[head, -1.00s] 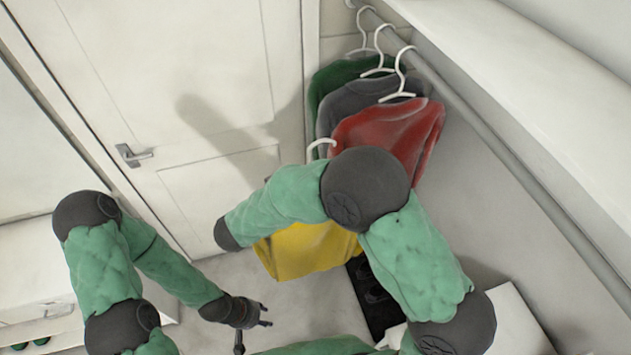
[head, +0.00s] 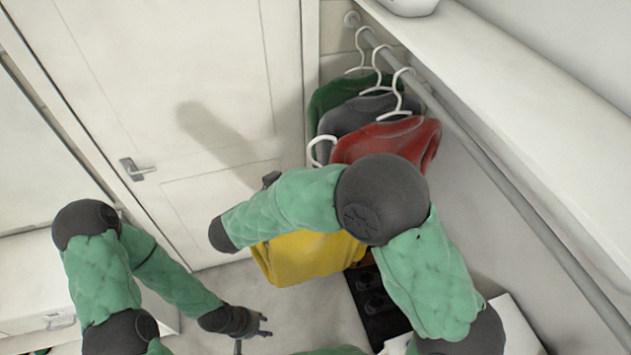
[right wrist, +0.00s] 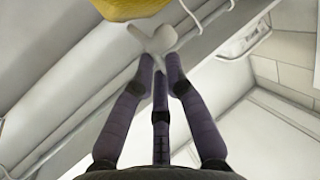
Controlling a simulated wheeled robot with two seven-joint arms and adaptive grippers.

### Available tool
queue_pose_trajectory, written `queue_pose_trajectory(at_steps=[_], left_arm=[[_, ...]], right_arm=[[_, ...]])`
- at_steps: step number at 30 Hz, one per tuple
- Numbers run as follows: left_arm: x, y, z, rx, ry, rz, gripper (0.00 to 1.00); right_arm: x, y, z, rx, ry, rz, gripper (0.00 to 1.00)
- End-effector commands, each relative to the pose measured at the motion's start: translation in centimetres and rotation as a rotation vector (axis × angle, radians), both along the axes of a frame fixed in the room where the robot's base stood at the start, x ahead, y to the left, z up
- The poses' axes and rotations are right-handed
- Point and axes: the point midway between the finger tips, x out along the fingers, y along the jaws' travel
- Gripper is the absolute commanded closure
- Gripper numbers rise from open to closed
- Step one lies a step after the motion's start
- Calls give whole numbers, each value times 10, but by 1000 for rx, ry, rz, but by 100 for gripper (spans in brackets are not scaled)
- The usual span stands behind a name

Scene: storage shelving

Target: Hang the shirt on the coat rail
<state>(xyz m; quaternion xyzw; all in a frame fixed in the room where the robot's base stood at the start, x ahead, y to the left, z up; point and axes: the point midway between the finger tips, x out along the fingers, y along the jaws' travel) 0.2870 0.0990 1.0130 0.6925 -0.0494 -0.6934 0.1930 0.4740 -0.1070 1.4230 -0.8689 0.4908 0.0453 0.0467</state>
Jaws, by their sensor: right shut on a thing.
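The yellow shirt (head: 300,258) hangs on a white hanger (head: 322,150) in the head view, left of and below the red shirt. In the right wrist view, my right gripper (right wrist: 160,66) is shut on the white hanger, with the yellow shirt (right wrist: 127,8) at the top edge. My right arm hides most of that gripper and part of the shirt in the head view. The grey coat rail (head: 540,231) runs diagonally along the right wall. The held hanger's hook is apart from it. My left gripper (head: 256,336) is open and empty, low in the head view.
Green (head: 345,90), grey (head: 355,112) and red (head: 385,140) shirts hang at the rail's far end. The rail's nearer stretch is bare. A white shelf (head: 530,95) runs above it. A white door (head: 200,70) stands at left. Dark shoes (head: 373,300) lie below.

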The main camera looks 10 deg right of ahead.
Motion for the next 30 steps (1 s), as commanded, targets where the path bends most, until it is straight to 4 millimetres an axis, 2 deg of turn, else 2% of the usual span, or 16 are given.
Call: queue_pose_trajectory(at_steps=[13, 30], left_arm=[[0, 0, 16, 0, 0, 0, 60], [0, 0, 6, 0, 0, 0, 60]], right_arm=[[0, 0, 33, 0, -1, 0, 100], [3, -40, 30, 0, -1, -1, 100]])
